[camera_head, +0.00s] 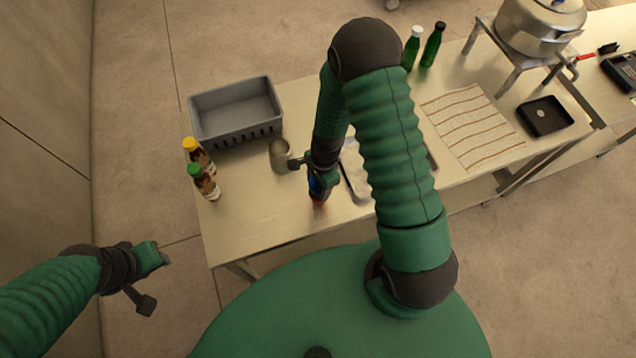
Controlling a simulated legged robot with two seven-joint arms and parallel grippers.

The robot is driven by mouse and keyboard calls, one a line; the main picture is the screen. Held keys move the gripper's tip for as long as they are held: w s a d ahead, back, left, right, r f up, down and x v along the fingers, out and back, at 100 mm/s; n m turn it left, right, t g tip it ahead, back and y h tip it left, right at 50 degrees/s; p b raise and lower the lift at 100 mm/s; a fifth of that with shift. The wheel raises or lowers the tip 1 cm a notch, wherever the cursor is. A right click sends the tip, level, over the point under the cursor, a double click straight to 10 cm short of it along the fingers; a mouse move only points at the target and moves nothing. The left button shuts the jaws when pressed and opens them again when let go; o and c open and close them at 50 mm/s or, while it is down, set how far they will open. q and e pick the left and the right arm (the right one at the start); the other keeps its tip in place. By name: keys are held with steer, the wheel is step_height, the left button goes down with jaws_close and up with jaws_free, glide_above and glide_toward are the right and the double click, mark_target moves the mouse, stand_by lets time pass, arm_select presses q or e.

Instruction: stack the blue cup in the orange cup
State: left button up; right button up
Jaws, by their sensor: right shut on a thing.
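My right gripper (312,178) reaches down over the front part of the table and is shut on the blue cup (315,188), which is mostly hidden by the gripper. A small orange-red patch, seemingly the orange cup (317,202), shows directly below the blue cup. The two look in line, but I cannot tell whether the blue cup is inside the orange one or just above it. My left gripper (155,281) is open and empty, off the table's left side above the floor.
A grey crate (237,138) stands at the back left. Bottles with yellow (198,155) and green (204,182) caps are at the left edge. A metallic can (279,155) stands close left of my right gripper. A striped mat (472,127) lies right. The front-left tabletop is clear.

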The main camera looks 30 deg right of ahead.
steer(key=o, duration=1.3)
steer(key=shift+f, duration=0.1)
steer(key=shift+o, duration=0.2)
